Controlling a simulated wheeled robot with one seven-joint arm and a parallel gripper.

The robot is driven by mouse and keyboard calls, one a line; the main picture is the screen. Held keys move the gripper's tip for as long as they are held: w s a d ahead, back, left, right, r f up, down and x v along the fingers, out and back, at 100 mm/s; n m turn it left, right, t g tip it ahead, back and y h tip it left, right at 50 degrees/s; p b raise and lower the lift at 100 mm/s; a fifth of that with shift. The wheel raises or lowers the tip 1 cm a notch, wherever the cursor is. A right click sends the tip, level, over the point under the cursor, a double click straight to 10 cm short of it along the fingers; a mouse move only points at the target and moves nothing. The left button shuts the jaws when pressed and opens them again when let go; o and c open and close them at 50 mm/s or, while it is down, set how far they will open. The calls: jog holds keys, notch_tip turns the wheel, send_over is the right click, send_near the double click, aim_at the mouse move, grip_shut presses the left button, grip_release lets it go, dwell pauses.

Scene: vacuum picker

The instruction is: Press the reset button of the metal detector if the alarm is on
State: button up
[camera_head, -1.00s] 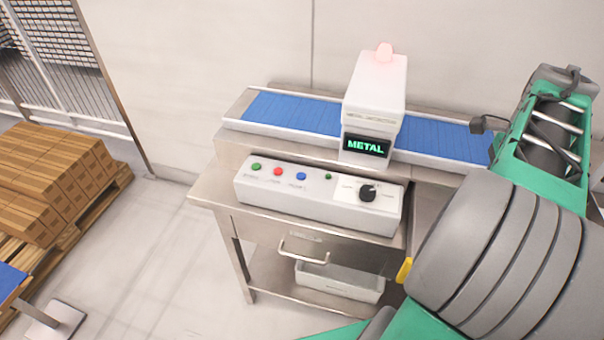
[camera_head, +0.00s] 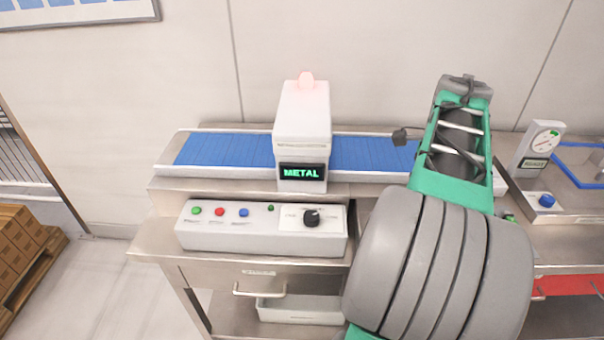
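The white metal detector (camera_head: 302,125) stands over a blue conveyor belt (camera_head: 225,150) on a steel table. Its display (camera_head: 302,172) reads METAL in green, and the lamp (camera_head: 306,80) on top glows pale red. The white control box (camera_head: 262,232) in front has a green button (camera_head: 196,211), a red button (camera_head: 219,212), a blue button (camera_head: 243,213), a small dark green indicator (camera_head: 270,208) and a black knob (camera_head: 311,217). The button labels are too small to read. My green and grey arm is at the right of the box; my gripper's fingers cannot be made out.
A second steel station at the right has a gauge (camera_head: 539,143), a blue button (camera_head: 547,200) and a blue-rimmed tray (camera_head: 581,164). Below the box are a drawer handle (camera_head: 259,290) and a white bin (camera_head: 298,309). Stacked boxes (camera_head: 22,245) stand at the left. Floor left of the table is clear.

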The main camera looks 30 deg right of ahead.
jog(key=shift+c, duration=0.3)
grip_shut()
dwell(1.3)
